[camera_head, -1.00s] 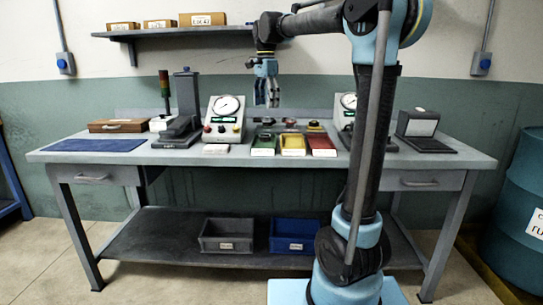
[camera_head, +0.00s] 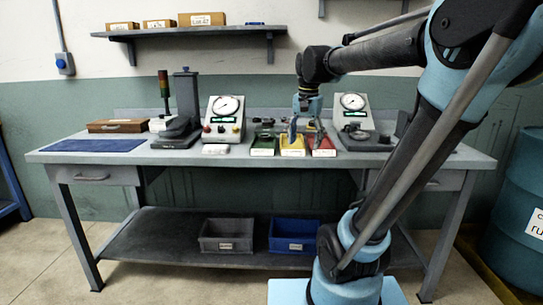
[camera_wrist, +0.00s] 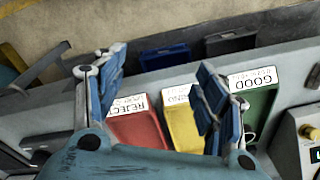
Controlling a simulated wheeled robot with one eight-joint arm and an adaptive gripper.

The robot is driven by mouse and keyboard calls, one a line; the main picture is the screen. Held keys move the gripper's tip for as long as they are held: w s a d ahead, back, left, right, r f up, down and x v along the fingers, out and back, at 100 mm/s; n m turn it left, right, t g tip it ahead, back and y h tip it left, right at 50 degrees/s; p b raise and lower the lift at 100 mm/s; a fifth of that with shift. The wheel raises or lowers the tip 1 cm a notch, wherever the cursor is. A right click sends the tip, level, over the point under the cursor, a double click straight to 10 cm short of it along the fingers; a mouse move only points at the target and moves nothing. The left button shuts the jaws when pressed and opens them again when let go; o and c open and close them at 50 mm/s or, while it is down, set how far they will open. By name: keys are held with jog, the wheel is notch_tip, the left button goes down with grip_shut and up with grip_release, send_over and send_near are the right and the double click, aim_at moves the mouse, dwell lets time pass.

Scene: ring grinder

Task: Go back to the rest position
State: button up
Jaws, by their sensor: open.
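My gripper (camera_head: 305,128) hangs fingers-down from my bent arm, over the workbench (camera_head: 240,158) and the yellow and red trays. The wrist view shows its two blue fingers (camera_wrist: 158,80) wide apart, with nothing seen between them. The green tray (camera_head: 263,147), yellow tray (camera_head: 292,148) and red tray (camera_head: 324,149) stand side by side at the bench's front. In the wrist view the red tray (camera_wrist: 140,130) and yellow tray (camera_wrist: 180,125) lie between the fingers. The green tray (camera_wrist: 258,108) lies beyond the right finger, its label reading GOOD.
Dial gauges stand left (camera_head: 224,118) and right (camera_head: 354,112) of the trays. A dark press stand (camera_head: 185,100), a wooden case (camera_head: 117,126) and a blue mat (camera_head: 95,146) are further left. A shelf (camera_head: 190,32) hangs above; a blue barrel (camera_head: 515,190) is at right.

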jog(key=s+d+f+n, duration=0.3)
jog(key=s+f, duration=0.5)
jog(key=f, duration=0.3)
jog(key=s+d+f+n+t, duration=0.1)
jog(key=s+d+f+n, duration=0.2)
jog(key=s+f, duration=0.6)
jog(key=shift+s+d+f, duration=0.2)
jog(key=shift+d+f, duration=0.65)
jog(key=shift+w+f, duration=0.2)
jog(key=shift+w, duration=0.3)
